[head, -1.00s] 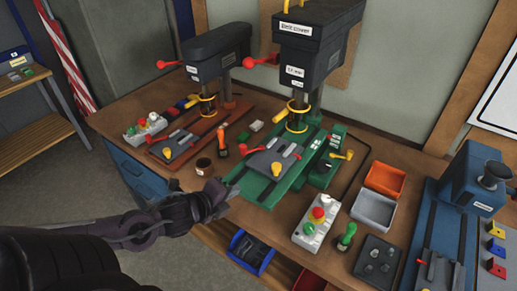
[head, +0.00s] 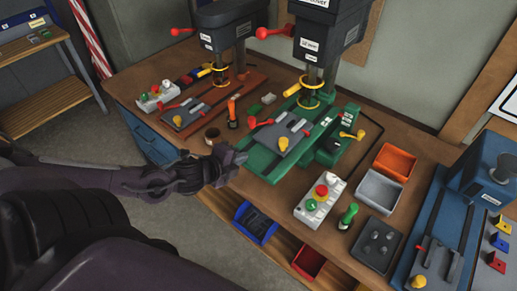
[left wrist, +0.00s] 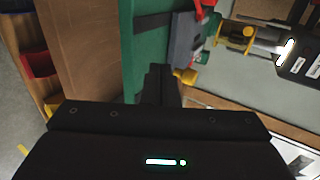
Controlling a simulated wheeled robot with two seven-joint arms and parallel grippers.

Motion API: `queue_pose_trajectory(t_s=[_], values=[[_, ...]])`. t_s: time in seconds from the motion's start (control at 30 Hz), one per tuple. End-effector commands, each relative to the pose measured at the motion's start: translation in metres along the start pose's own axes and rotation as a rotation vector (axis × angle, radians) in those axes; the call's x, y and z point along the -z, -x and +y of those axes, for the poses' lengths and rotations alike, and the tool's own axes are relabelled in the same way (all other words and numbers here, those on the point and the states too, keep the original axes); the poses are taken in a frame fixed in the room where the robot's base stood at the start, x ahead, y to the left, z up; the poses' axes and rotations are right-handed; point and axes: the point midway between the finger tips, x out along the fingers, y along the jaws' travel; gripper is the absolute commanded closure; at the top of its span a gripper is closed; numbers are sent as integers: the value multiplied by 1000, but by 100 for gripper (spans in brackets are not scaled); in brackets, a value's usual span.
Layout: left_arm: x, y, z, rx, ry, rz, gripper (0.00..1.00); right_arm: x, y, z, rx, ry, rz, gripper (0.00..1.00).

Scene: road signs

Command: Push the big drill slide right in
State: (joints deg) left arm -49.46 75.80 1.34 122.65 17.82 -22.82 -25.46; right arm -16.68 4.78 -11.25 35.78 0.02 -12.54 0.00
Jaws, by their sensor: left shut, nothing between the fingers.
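The big drill (head: 327,38) has a dark head and stands on a green base (head: 262,162). My right gripper is out of view.
A smaller drill (head: 222,35) with a red-brown base stands to the left. A button box (head: 320,198) and a green-handled tool (head: 348,215) stand to the right.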

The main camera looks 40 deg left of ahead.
Motion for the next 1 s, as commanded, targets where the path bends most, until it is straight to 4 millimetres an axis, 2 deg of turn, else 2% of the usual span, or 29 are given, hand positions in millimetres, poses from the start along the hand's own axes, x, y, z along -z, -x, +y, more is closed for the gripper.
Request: queue_pose_trajectory(t_s=[0.03, 0.2, 0.47, 0.7, 1.0], values=[[0, -9, 2, 7, 1, -1, 100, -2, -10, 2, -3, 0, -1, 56], [0, -27, 1, 7, 1, -1, 100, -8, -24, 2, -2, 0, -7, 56], [0, -50, 0, 6, 5, -1, 100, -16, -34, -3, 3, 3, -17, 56], [0, -68, -15, 5, 5, -2, 100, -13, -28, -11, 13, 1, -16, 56], [0, -81, -20, 0, 2, 0, 100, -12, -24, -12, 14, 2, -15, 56]])
